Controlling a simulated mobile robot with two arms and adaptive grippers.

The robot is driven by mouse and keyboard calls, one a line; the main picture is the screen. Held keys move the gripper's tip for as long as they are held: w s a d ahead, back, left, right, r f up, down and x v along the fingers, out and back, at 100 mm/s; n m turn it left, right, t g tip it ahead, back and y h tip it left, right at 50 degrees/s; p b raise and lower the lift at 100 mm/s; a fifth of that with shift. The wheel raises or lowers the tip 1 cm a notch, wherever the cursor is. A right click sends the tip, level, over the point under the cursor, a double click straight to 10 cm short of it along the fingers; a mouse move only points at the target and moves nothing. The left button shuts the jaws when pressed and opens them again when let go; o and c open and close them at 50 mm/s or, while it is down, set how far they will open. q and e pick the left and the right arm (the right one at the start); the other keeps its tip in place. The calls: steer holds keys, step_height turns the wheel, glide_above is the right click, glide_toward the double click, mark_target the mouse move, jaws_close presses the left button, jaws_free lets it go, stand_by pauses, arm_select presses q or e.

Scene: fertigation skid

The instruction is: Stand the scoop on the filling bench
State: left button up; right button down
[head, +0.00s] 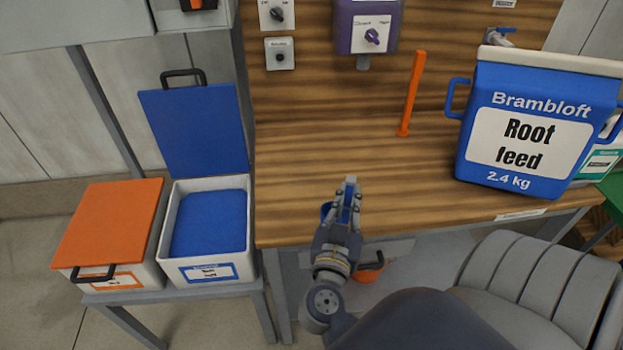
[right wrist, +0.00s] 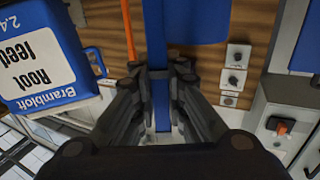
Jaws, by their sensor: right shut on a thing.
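My right gripper (head: 349,190) is shut on the blue handle of the scoop (head: 326,209). In the head view it is over the front edge of the filling bench (head: 310,150), and part of the blue scoop shows at its left side. In the right wrist view the blue scoop handle (right wrist: 160,98) runs between the fingers (right wrist: 158,75), with a wider blue part at the top. Much of the scoop is hidden by the gripper in the head view. The gap between scoop and bench top cannot be told. My left gripper is out of view.
A blue Root feed container (head: 525,130) stands on the bench's right side. An orange stick (head: 412,95) stands upright near the back. The bench's left part is clear. Left of it are an open blue-filled bin (head: 210,222) and an orange-lidded bin (head: 110,222).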

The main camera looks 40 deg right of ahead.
steer(key=shift+w+a+f, duration=0.5)
steer(key=shift+w+f, duration=0.3)
steer(key=shift+w, duration=1.15)
steer(key=shift+w+a+f, duration=0.45)
steer(key=shift+w+f, duration=0.3)
steer(key=shift+w, duration=1.25)
steer(key=shift+w+a+f, duration=0.5)
steer(key=shift+w+f, duration=0.3)
steer(key=shift+w, duration=1.15)
steer(key=shift+f, duration=0.1)
steer(key=c, duration=1.6)
jaws_free()
steer(key=shift+c, duration=0.2)
